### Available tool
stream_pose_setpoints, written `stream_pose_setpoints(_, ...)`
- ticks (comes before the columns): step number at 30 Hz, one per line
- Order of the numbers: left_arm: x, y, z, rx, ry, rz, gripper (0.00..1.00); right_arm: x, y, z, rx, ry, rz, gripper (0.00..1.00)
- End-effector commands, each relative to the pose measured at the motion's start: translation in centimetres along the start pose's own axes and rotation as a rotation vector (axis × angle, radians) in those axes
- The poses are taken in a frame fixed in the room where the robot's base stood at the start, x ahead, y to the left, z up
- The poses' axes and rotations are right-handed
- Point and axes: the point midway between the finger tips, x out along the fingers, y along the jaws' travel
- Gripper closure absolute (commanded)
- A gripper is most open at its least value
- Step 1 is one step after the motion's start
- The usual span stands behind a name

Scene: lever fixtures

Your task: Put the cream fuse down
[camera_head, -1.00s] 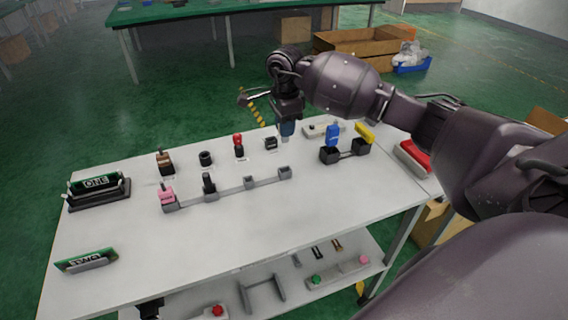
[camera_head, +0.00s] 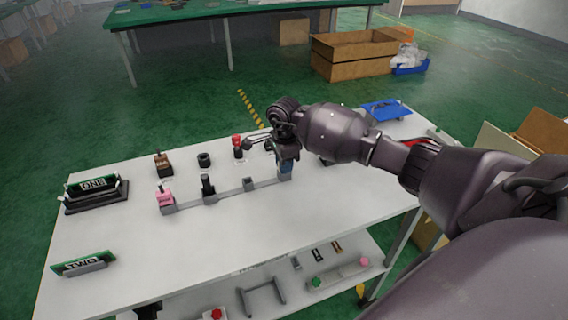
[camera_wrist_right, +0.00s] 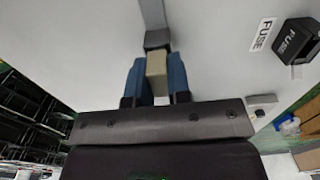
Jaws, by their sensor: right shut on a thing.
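The cream fuse (camera_wrist_right: 156,66) is a small block between the two blue fingers of my right gripper (camera_wrist_right: 156,82) in the right wrist view. The gripper is shut on it. A grey socket (camera_wrist_right: 157,40) lies right at the fuse's far end; I cannot tell whether the fuse is inside it. In the head view my right gripper (camera_head: 286,168) points down over the right end of the socket row, and the fuse is hidden there. My left gripper is not in view.
The row also has a grey socket (camera_head: 249,184), a black lever (camera_head: 208,185) and a pink piece (camera_head: 165,198). Behind stand a brown piece (camera_head: 163,164), a black ring (camera_head: 204,160) and a red-topped piece (camera_head: 237,146). A black block (camera_wrist_right: 297,40) labelled FUSE sits nearby. The front white tabletop (camera_head: 200,245) is clear.

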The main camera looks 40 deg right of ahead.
Motion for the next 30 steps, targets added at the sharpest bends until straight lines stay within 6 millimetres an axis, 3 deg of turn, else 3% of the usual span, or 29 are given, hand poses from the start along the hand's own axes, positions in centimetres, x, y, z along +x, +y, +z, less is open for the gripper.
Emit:
stream_pose_setpoints(10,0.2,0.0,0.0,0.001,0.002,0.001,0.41,0.3,0.0,0.0,-0.001,0.001,0.0,1.0)
stream_pose_setpoints(11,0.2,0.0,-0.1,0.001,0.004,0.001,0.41,0.3,0.0,0.0,-0.001,0.0,0.0,0.79)
stream_pose_setpoints(15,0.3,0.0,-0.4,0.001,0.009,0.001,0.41,0.2,0.0,0.0,-0.001,0.0,-0.001,0.58)
stream_pose_setpoints(25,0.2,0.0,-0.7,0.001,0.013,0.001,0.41,-0.1,0.0,0.0,0.0,-0.001,-0.002,0.56)
stream_pose_setpoints(30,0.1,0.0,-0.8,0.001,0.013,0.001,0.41,-1.8,-0.1,-0.1,-0.001,0.001,-0.005,0.56)
